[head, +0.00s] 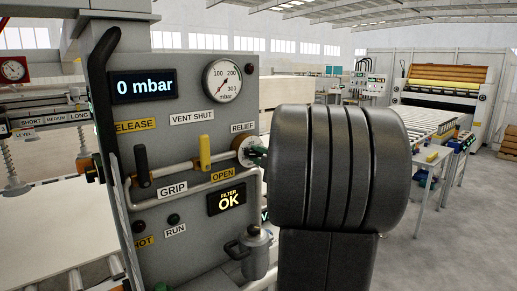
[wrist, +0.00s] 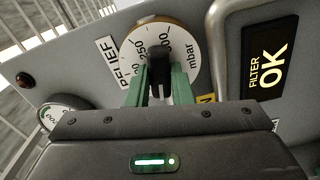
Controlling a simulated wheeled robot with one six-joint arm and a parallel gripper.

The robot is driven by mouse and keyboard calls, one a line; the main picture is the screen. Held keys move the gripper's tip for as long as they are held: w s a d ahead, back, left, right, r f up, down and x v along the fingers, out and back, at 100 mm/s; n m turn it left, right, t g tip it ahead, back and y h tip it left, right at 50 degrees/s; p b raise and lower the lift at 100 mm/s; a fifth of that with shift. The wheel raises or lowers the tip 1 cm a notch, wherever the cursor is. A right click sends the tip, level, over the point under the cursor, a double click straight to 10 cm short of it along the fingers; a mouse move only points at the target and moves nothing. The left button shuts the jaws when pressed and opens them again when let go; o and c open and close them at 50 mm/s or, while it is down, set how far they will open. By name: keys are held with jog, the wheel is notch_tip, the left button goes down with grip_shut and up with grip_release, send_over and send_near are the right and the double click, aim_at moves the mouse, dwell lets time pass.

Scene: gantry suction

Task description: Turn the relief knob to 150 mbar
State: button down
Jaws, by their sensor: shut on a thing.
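The relief knob (head: 245,151) sits on the grey panel under the RELIEF label, mostly hidden behind my gripper in the head view. In the wrist view its black grip (wrist: 158,50) stands in front of a round white dial (wrist: 187,55) with a brass rim. The dial shows 250, mbar and other, partly hidden figures; I cannot tell which setting is selected. My gripper (wrist: 159,76) has green fingers, one on each side of the black grip, and is shut on it. The display (head: 144,84) reads 0 mbar. The round gauge (head: 222,81) is marked 100, 200, 300 mbar.
A yellow lever (head: 204,152) and a black lever (head: 142,165) stand left of the knob. A grey pipe (wrist: 219,50) bends close to the dial. The FILTER OK display (wrist: 269,54) is beside it. A grey canister (head: 256,250) hangs below. A roller conveyor (head: 432,122) lies farther right.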

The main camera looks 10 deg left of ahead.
jog(key=shift+m+p, duration=1)
jog(key=shift+m, duration=0.6)
jog(key=c, duration=1.3)
grip_release()
jog(key=b+v, duration=0.2)
jog(key=v, duration=1.2)
jog(key=shift+a, duration=0.15)
jog(key=p+x, duration=0.2)
jog(key=x, duration=1.1)
jog(key=shift+w+a, duration=0.25)
jog(key=shift+w, duration=0.05)
